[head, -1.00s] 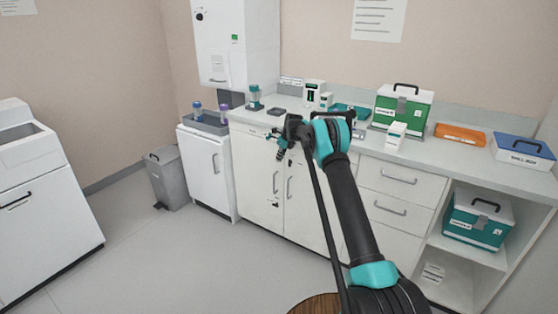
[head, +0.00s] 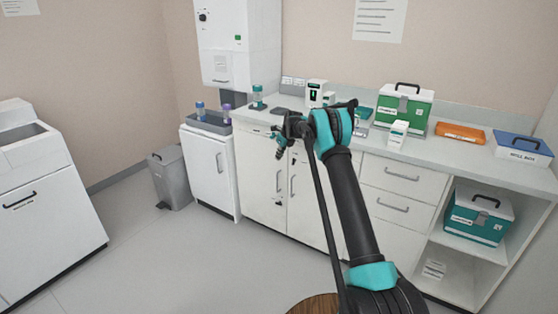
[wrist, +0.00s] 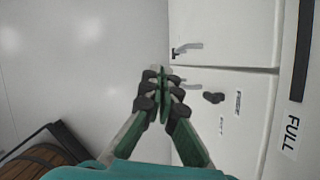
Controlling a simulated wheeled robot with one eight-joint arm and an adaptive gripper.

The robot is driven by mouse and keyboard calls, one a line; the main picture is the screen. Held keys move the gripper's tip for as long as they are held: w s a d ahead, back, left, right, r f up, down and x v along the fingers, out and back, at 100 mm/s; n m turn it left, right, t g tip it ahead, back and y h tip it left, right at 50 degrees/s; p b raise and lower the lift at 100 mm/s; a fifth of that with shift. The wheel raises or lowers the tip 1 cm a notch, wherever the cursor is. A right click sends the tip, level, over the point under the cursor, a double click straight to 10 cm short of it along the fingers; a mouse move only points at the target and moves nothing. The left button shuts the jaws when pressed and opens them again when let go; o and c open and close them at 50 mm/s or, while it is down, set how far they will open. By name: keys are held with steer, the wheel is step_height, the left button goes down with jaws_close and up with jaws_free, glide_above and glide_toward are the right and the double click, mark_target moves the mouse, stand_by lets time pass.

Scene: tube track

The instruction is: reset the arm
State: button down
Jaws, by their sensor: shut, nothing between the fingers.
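My gripper (head: 279,146) is in front of the white cabinet doors, below the counter edge, at the end of my raised arm. In the wrist view my gripper (wrist: 161,80) has its fingertips together with nothing between them. It points down toward the floor beside the cabinet doors (wrist: 225,110). It appears apart from the cabinet. My arm hides part of the counter behind it.
The counter (head: 440,150) holds a green case (head: 402,106), a white box (head: 397,135), an orange tray (head: 460,132) and a blue-lidded box (head: 523,150). A teal case (head: 478,218) sits on the shelf below. A grey bin (head: 170,178) stands left. The floor (head: 190,260) is clear.

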step_height(320, 180, up, 6)
steer(key=s+a, duration=0.2)
steer(key=s+d+r+n, duration=0.3)
steer(key=s+d+n, duration=0.1)
steer(key=s, duration=0.5)
steer(key=s+d+r+n+h, duration=0.1)
steer(key=s+d+r+n, duration=0.3)
steer(key=s, duration=0.5)
steer(key=s+d+r+n, duration=0.2)
steer(key=s+d+n, duration=0.3)
steer(key=s, duration=0.4)
steer(key=s+d+f+n, duration=0.2)
steer(key=s+f+n, duration=0.1)
steer(key=s, duration=0.8)
steer(key=s+d+f+n+h, duration=0.1)
steer(key=s+d+f+n, duration=0.2)
steer(key=s, duration=0.9)
steer(key=s+d+f+n+t+h, duration=0.1)
steer(key=s+d+f+n, duration=0.1)
steer(key=s+n, duration=0.6)
steer(key=s+f, duration=0.1)
steer(key=s, duration=0.2)
steer(key=shift+s+d, duration=0.3)
steer(key=shift+s, duration=0.1)
